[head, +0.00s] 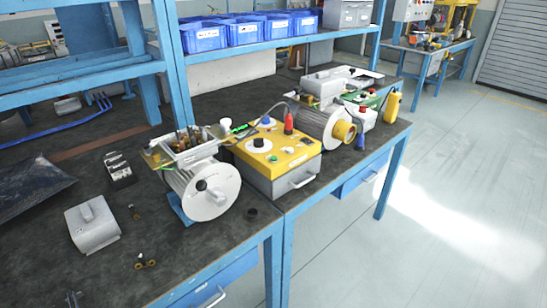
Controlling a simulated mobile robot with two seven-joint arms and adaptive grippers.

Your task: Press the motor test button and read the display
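A yellow-topped box with grey sides (245,157) stands on the dark bench near the middle of the head view; it looks like the test unit. Its top carries a black knob (258,143), a blue-topped part (266,121), a red upright part (289,123) and several small controls too small to read. I cannot tell which is the motor test button. No readable display shows. A motor with an open terminal box (205,188) stands left of the box, and another motor (318,126) stands to its right. Neither of my grippers is in view.
A grey cover (92,224), a small black-and-white item (119,172) and small brass parts (145,263) lie on the left bench. Blue bins (203,36) line the shelf above. A yellow handheld device (392,106) stands at the right edge. The floor (450,180) to the right is clear.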

